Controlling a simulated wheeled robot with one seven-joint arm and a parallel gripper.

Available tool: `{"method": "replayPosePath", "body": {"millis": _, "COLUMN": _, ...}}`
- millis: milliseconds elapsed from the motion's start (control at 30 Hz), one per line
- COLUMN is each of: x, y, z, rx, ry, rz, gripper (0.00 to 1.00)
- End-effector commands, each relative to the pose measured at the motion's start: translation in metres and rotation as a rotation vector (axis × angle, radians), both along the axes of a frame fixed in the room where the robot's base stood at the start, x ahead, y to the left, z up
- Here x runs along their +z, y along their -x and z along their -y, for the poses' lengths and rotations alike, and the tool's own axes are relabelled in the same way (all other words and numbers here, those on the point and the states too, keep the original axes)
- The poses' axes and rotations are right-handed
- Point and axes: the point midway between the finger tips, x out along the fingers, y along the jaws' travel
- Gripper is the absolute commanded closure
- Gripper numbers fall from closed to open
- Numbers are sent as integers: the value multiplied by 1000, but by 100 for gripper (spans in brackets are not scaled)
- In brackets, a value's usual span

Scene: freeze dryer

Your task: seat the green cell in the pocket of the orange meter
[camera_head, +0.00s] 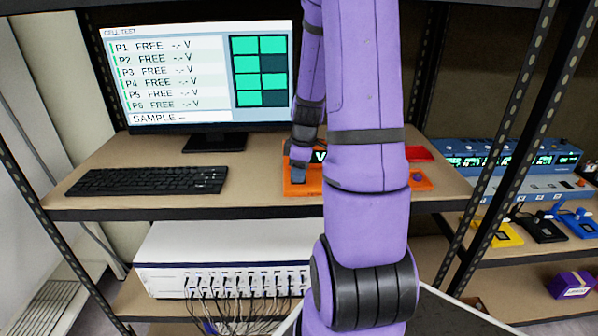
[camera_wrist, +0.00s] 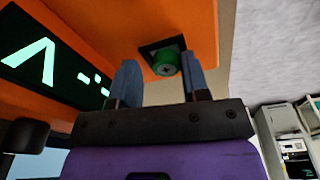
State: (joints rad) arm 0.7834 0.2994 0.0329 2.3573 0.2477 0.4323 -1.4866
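The orange meter (camera_head: 295,188) stands on the desk, partly hidden behind my arm in the head view. In the wrist view its orange body (camera_wrist: 190,22) fills the top, with a lit display (camera_wrist: 45,62) at the left. The green cell (camera_wrist: 166,66) shows its round end at the dark square pocket (camera_wrist: 150,48). It appears to stand in the pocket, but its depth is hard to tell. My gripper (camera_wrist: 160,72) has its two blue fingers spread on either side of the cell, with a gap visible on the left. In the head view the cell is hidden.
A monitor (camera_head: 200,75) and a black keyboard (camera_head: 148,181) are left of the meter. A red object (camera_head: 419,153) lies to its right. Blue instruments (camera_head: 510,155) and small yellow, black and blue devices are on the right shelves.

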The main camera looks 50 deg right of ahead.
Motion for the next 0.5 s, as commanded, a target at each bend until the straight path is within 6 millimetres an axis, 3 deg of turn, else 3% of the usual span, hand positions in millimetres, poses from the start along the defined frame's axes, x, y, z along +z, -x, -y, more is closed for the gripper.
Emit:
{"method": "replayPosePath", "body": {"millis": 33, "x": -11, "y": 10, "z": -7, "rx": -4, "ry": -25, "rz": -28, "gripper": 44}}
{"method": "replayPosePath", "body": {"millis": 267, "x": -10, "y": 10, "z": -8, "rx": -4, "ry": -28, "rz": -28, "gripper": 44}}
{"method": "replayPosePath", "body": {"millis": 500, "x": 12, "y": 10, "z": -6, "rx": -3, "ry": -23, "rz": -22, "gripper": 44}}
